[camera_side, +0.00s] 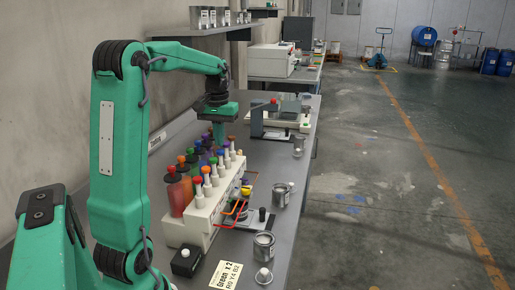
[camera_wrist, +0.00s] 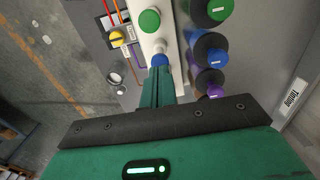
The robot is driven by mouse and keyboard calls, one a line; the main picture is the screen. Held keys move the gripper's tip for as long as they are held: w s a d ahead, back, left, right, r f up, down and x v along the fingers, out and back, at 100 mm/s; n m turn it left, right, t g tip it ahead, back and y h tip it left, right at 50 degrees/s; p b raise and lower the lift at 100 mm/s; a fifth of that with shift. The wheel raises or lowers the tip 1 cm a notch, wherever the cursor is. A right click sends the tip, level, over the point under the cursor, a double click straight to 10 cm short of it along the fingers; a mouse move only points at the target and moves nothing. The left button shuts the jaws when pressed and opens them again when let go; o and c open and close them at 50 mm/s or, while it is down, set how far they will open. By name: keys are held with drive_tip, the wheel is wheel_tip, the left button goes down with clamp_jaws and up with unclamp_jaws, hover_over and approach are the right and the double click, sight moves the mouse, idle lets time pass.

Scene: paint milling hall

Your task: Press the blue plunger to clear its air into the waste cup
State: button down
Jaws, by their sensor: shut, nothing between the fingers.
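The blue plunger (camera_wrist: 160,60) shows in the wrist view as a small blue cap on the white dispenser (camera_wrist: 168,38). My gripper (camera_wrist: 159,68) is shut and empty, its fingertips at the blue cap and partly covering it. I cannot tell whether they touch it. In the side view, my gripper (camera_side: 218,133) points down over the far end of the white dispenser (camera_side: 205,222). The green plunger (camera_wrist: 149,21) is beside the blue one. A small round cup (camera_wrist: 116,80) is left of my fingers; I cannot tell if it is the waste cup.
Large capped bottles, green (camera_wrist: 218,9), blue (camera_wrist: 216,57) and purple (camera_wrist: 215,90), stand close to the right of my fingers. Metal tins (camera_side: 263,247) and a label card (camera_side: 224,275) are on the bench's front part.

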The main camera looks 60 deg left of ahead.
drive_tip(key=shift+r, duration=0.1)
drive_tip(key=shift+r, duration=2.45)
drive_tip(key=shift+d, duration=0.55)
drive_tip(key=s+d+f+m+t, duration=0.1)
drive_tip(key=s+d+m+t, duration=0.1)
drive_tip(key=d, duration=0.7)
drive_tip(key=s+d+f+m+t, duration=0.1)
drive_tip(key=s+d+m, duration=0.3)
drive_tip(key=d, duration=0.5)
drive_tip(key=s+d+f+m+t, duration=0.2)
drive_tip(key=s+d+f+m, duration=0.1)
drive_tip(key=d, duration=0.6)
drive_tip(key=shift+s+t, duration=0.3)
drive_tip(key=shift+s, duration=0.15)
drive_tip(key=c, duration=2.1)
unclamp_jaws()
